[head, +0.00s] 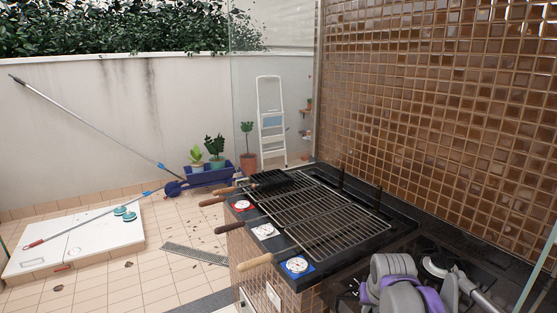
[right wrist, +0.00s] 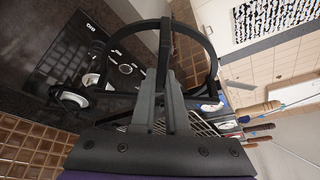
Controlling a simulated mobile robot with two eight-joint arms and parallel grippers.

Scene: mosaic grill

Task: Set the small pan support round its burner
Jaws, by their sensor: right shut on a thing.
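The small pan support (right wrist: 212,45) is a black ring with prongs, and it fills the upper middle of the right wrist view. My right gripper (right wrist: 165,88) is shut on one of its bars. The ring is held tilted in the picture, above the dark hob (right wrist: 60,48). Pale round parts that look like burners (right wrist: 72,99) show on the hob at left, partly behind the support's bars. I cannot tell which burner belongs to the small support. In the head view my right arm covers much of the hob at lower right. My left gripper is not in view.
A grill with wire grates (head: 325,222) and wooden-handled skewers or tools (head: 255,262) stands left of the hob. A brown tiled wall (head: 440,90) rises close behind the counter. The tiled floor at left holds a white panel (head: 75,243).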

